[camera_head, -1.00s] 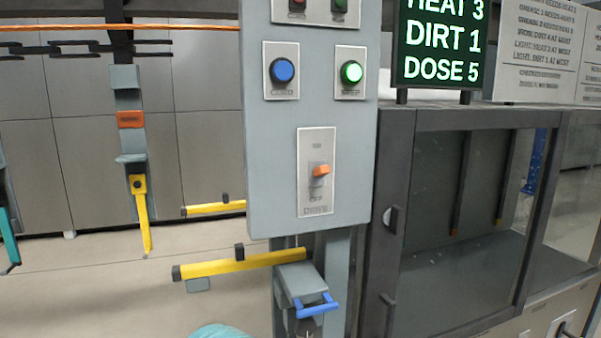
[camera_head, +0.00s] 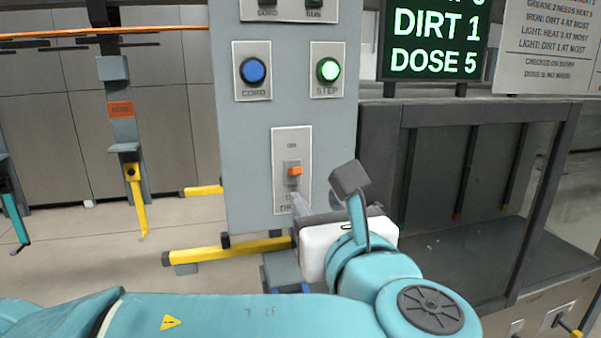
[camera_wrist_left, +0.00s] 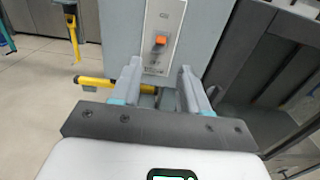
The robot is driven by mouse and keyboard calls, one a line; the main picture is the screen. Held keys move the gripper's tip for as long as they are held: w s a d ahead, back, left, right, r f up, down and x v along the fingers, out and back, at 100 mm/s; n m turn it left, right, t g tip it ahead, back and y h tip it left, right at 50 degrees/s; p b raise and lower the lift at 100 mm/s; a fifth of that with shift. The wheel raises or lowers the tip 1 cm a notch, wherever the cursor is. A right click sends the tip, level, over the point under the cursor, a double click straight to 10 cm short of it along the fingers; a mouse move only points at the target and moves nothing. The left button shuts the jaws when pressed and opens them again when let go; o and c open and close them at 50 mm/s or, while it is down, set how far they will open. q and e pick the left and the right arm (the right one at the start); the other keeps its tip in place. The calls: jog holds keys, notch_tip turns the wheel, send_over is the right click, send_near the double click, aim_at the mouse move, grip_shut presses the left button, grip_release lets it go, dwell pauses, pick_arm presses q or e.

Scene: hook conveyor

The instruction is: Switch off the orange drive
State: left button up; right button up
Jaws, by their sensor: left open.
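The orange drive switch (camera_head: 295,171) sits on a pale plate (camera_head: 291,140) low on the grey control panel. The plate has faint lettering above and below the switch. The switch also shows in the left wrist view (camera_wrist_left: 160,40), at the top between the fingers. My right gripper is not in view.
A blue button (camera_head: 253,71) and a lit green button (camera_head: 328,70) are above the switch. Yellow bars (camera_head: 215,252) stick out left below the panel. A dark-framed glass cabinet (camera_head: 400,150) stands close on the right. Hooks (camera_head: 135,190) hang at left.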

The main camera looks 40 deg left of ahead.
aim_at(297, 174)
pick_arm(q)
jog(key=p+x, duration=0.2)
jog(key=x, duration=0.9)
jog(key=shift+w, duration=0.15)
jog(key=shift+c, duration=0.3)
jog(key=c, duration=0.6)
jog(key=shift+f, duration=0.1)
grip_shut()
